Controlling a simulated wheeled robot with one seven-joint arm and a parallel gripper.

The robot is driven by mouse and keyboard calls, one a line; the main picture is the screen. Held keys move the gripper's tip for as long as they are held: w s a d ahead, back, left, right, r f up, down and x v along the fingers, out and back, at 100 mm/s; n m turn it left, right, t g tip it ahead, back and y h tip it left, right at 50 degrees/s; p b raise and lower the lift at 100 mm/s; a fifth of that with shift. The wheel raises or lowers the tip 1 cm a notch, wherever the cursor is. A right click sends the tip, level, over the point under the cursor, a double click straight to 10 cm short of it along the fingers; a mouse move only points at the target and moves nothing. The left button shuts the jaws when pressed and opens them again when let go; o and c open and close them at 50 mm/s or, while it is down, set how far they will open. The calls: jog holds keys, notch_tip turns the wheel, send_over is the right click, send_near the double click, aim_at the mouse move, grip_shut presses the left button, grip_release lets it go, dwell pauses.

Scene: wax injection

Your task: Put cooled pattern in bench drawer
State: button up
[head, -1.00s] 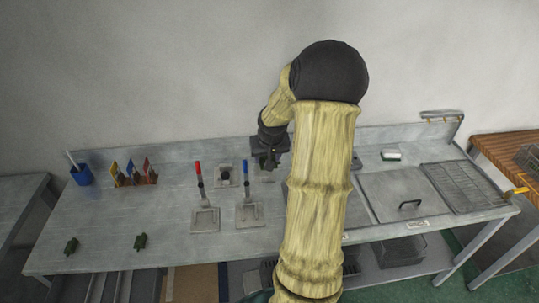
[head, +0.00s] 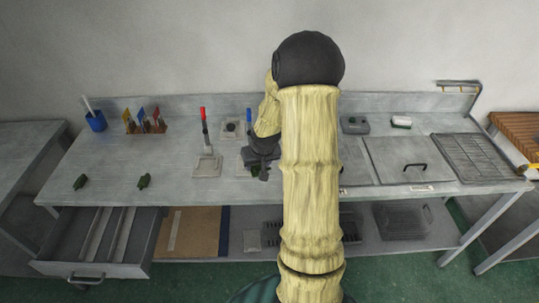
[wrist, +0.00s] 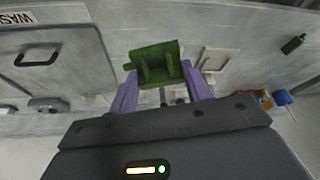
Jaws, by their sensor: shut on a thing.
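A green pattern (wrist: 155,60) with raised ribs is between the purple fingers of my gripper (wrist: 160,82) in the wrist view. The gripper is shut on it. In the head view my gripper (head: 263,172) is above the middle of the bench, beside the blue-handled tool, and my arm hides part of that area. The bench drawer (head: 98,238) is pulled open at the lower left, with long dividers inside and a handle on its front. Two more green patterns lie on the bench's left part, one (head: 81,182) left of the other (head: 144,181).
A red-handled tool (head: 204,140) stands left of the gripper. A blue cup (head: 96,122) and a rack of coloured tools (head: 145,122) stand at the back left. A lidded panel (head: 405,160) and a wire grid (head: 470,157) are at the right. The left bench top is mostly clear.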

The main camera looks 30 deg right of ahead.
jog(key=a+f+n+b, duration=0.1)
jog(key=a+f+b, duration=0.4)
jog(key=f, duration=0.4)
jog(key=a+f+n+y+b, duration=0.1)
jog(key=a+f+n+b, duration=0.1)
jog(key=a+f+b, duration=0.3)
notch_tip(320, 180, down, 4)
jog(key=shift+s+a+f, duration=0.25)
jog(key=shift+s+a, duration=0.1)
jog(key=shift+a, duration=0.45)
